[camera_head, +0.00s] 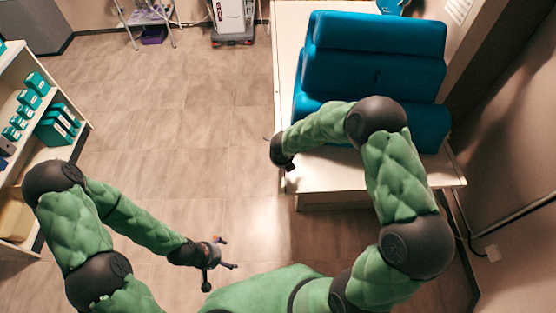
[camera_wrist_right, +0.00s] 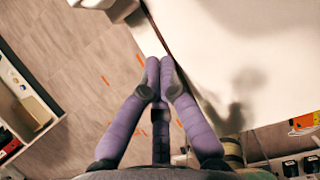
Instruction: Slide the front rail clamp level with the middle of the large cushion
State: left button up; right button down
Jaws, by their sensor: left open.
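Teal cushions (camera_head: 375,75) lie together on the white table (camera_head: 335,172) in the head view; I cannot tell which is the large one. My right gripper (camera_head: 284,162) is at the table's left edge, low beside the cushions, mostly hidden by its own wrist. In the right wrist view its purple fingers (camera_wrist_right: 160,66) are drawn together beside the dark rail (camera_wrist_right: 181,66) along the table edge. Nothing shows between the tips. I cannot make out the front rail clamp in either view. My left gripper (camera_head: 221,272) is open and empty above the floor.
A shelf (camera_head: 72,118) with teal boxes stands at the left. A white wheeled machine (camera_head: 233,18) and a metal-legged stand (camera_head: 148,15) are at the back. The floor (camera_head: 175,110) between shelf and table is clear. A wall closes the right side.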

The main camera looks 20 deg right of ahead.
jog(key=d+p+v, duration=0.1)
jog(key=p+v, duration=0.2)
jog(key=v, duration=0.7)
jog(key=s+f+t+b, duration=0.1)
jog(key=s+t+b, duration=0.1)
jog(key=b, duration=0.3)
jog(key=s+a+f+t+h+b, duration=0.1)
jog(key=s+f+b, duration=0.1)
jog(key=b, duration=0.2)
jog(key=shift+f+t+h+b, duration=0.15)
jog(key=shift+t+h+b, duration=0.15)
jog(key=shift+t+b, duration=0.1)
jog(key=shift+s+a+t+b, duration=0.25)
jog(key=shift+a+t+b, duration=0.2)
jog(key=shift+t+b, duration=0.2)
jog(key=b+x, duration=0.3)
jog(key=x, duration=0.7)
jog(key=shift+w+f, duration=0.1)
jog(key=shift+w+d+r, duration=0.15)
jog(key=shift+w, duration=0.4)
jog(key=shift+w+d+r, duration=0.1)
jog(key=shift+w+d, duration=0.05)
jog(key=shift+w, duration=0.4)
jog(key=shift+w+d, duration=0.15)
jog(key=shift+w, duration=0.5)
